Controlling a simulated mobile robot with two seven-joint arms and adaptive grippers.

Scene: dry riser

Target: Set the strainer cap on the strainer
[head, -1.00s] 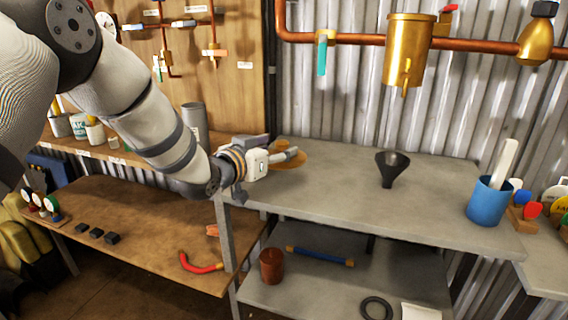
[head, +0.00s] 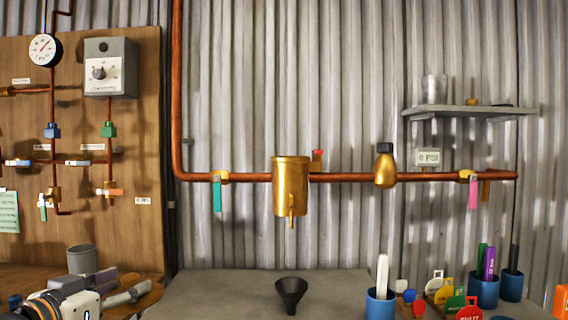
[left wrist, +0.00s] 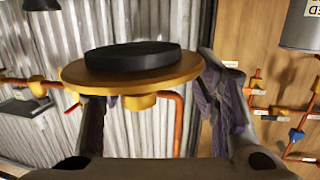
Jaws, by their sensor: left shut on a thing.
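In the left wrist view the strainer cap (left wrist: 78,76) spans the two fingers, with a black round part on one face and a smaller brass boss on the other. The strainer (head: 291,188) is a brass pot with a rim at its top and a small drain cock beneath, set in the copper pipe. The cap is well to the left of and below it. My right gripper is out of view.
A black funnel (head: 291,292) stands on the grey bench (head: 225,292) below the strainer. A blue cup (head: 379,304) stands on the right. Space above the strainer is clear.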

